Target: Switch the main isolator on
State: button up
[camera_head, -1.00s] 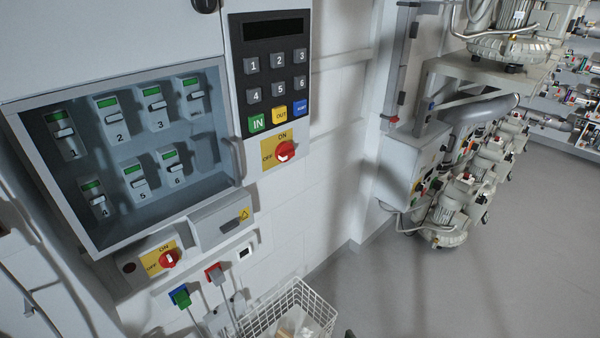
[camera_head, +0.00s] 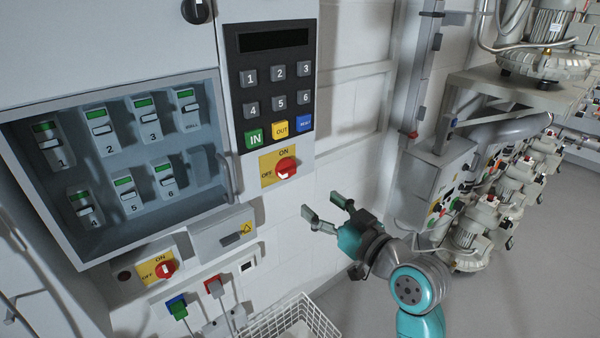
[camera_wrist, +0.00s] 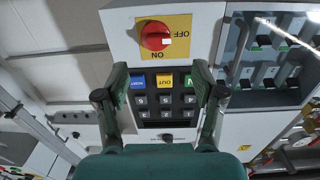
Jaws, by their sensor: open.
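A red rotary knob (camera_head: 286,168) sits on a yellow plate marked ON at top and OFF at left, below the keypad. In the wrist view the same knob (camera_wrist: 155,36) appears upside down, its white mark towards the OFF side. I cannot tell which is the main isolator. My gripper (camera_head: 322,206) is open and empty, to the lower right of the upper knob and apart from it. Its two spread fingers (camera_wrist: 161,68) frame the keypad in the wrist view.
The keypad (camera_head: 276,98) has coloured IN and OUT buttons. The breaker box (camera_head: 120,250) stands left with several switches. A grey box (camera_head: 224,234), plugs and a wire basket (camera_head: 262,325) are below. Pumps (camera_head: 478,222) stand right, with open floor in front.

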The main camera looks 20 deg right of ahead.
aim_at(290, 172)
jog(key=shift+n, duration=0.3)
jog(key=x, duration=0.3)
jog(key=r+x, duration=0.1)
jog(key=x, duration=0.7)
jog(key=shift+w+d+r, duration=0.15)
jog(key=shift+w+r, duration=0.05)
jog(key=shift+r, duration=0.15)
jog(key=c, duration=1.1)
